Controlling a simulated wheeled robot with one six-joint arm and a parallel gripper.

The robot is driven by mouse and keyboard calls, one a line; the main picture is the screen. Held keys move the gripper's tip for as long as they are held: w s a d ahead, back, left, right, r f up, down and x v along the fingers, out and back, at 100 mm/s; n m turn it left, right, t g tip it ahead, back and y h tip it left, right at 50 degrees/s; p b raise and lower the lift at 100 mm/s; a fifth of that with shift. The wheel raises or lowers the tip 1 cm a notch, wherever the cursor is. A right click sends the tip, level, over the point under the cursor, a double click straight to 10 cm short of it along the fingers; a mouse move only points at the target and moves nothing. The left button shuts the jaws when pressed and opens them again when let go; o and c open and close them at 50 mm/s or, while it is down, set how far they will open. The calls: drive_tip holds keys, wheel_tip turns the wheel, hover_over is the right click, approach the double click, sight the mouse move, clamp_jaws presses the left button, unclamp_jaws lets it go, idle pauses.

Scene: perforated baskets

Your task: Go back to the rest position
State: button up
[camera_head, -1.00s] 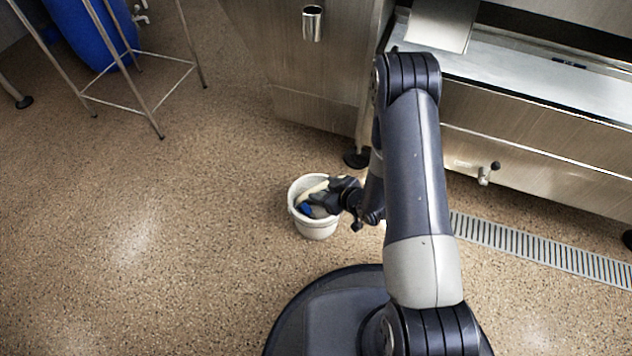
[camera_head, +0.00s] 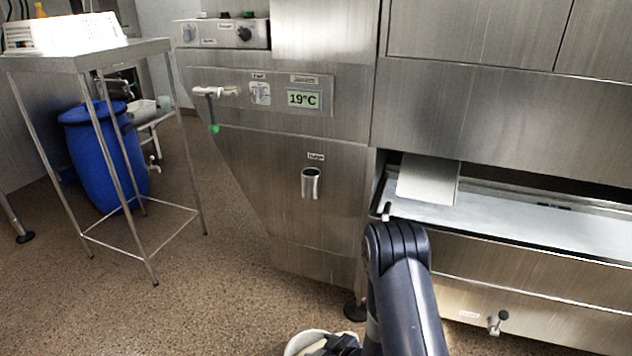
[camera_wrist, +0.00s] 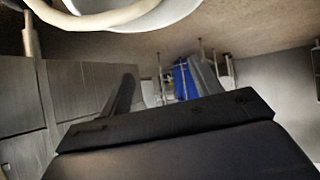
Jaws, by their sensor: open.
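My gripper (camera_head: 346,343) shows only as a dark part at the bottom edge of the head view, over a white bucket (camera_head: 292,345) on the floor. The frame edge cuts off most of the bucket and its contents. My arm stands upright in front of the steel machine, right of the bucket. In the wrist view a dark finger shows beside a broad dark body, and no object shows between the jaws. The bucket's white side (camera_wrist: 172,14) is at the top of that view, with a cream curved piece (camera_wrist: 85,20) beside it.
The steel machine (camera_head: 320,225) with a 19°C display (camera_head: 303,100) fills the centre and right. Its tray (camera_head: 520,220) juts out at right. A metal stand (camera_head: 85,60) holds a white basket (camera_head: 60,35); a blue barrel (camera_head: 105,160) is behind.

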drive_tip(key=b+x, duration=0.2)
drive_tip(key=x, duration=0.4)
drive_tip(key=shift+r+p, duration=2.45)
drive_tip(key=shift+p, duration=0.2)
drive_tip(key=shift+f, duration=0.15)
